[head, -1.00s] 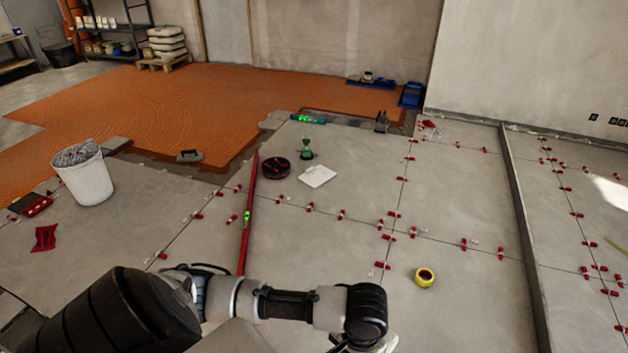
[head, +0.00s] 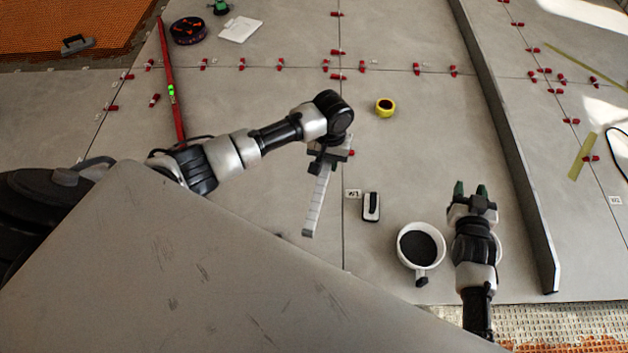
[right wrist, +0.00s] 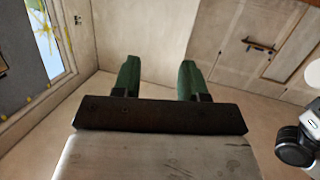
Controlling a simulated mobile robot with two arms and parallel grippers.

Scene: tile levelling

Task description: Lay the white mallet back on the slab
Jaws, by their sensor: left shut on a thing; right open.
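My left gripper (head: 324,163) is shut on a long pale grey-white piece (head: 318,202) that hangs down from it at a slant, with faint cross marks along it. I cannot tell whether this is the white mallet; no mallet head shows clearly. It appears over the grey slab floor (head: 240,110), and whether it touches is unclear. My right gripper (head: 470,190) is open and empty at the right, beside the white bucket. Its two green fingers stand apart in the right wrist view (right wrist: 160,80), with nothing between them.
A white bucket (head: 402,262) with dark contents and a small black-and-white tool (head: 371,207) stand between my grippers. A yellow tape roll (head: 385,107) lies behind. A long grey bar (head: 510,160) runs along the right. Red clips dot the joints. The slab left of the tape is mostly clear.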

